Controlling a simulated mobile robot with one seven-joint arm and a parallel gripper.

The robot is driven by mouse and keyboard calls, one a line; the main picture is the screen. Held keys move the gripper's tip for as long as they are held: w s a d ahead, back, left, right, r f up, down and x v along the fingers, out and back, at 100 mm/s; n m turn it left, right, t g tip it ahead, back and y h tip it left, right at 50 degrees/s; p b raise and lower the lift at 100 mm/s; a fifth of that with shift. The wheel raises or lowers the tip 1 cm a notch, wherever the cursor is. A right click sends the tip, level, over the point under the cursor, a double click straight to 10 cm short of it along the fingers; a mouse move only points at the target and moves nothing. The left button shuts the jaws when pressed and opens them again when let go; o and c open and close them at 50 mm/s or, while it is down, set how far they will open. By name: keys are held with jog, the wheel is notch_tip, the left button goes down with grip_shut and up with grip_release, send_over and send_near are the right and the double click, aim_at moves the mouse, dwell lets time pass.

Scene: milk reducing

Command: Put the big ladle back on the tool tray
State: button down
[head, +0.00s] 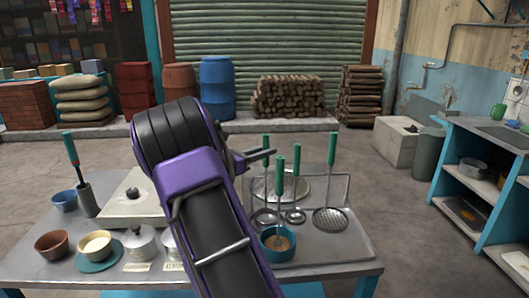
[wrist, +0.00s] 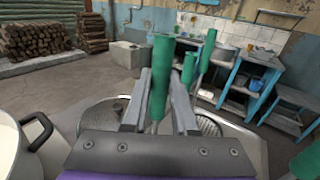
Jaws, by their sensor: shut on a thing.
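The big ladle (head: 265,217) has a green handle and a round metal bowl. My gripper (head: 262,157) is shut on its handle, which shows upright between the fingers in the wrist view (wrist: 160,75). The ladle's bowl is at the left part of the grey tool tray (head: 352,243); I cannot tell whether it touches the tray. A smaller ladle (head: 294,215) and a skimmer (head: 331,219), both green-handled, stand upright just to its right. The ladle's bowl is hidden in the wrist view.
A teal cup (head: 267,250) with brown contents and a green-handled tool stands at the tray's front left. My arm hides the table's middle. A pot with white contents (wrist: 8,150) is at left in the wrist view. White lidded pots (head: 138,247) and bowls are on the left.

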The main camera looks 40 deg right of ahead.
jog(key=c, duration=0.7)
grip_release()
jog(key=shift+f, duration=0.1)
jog(key=shift+a, duration=0.1)
jog(key=a+p, duration=0.1)
jog(key=a, duration=1)
jog(key=shift+s+a, duration=0.25)
jog(key=shift+a, duration=0.15)
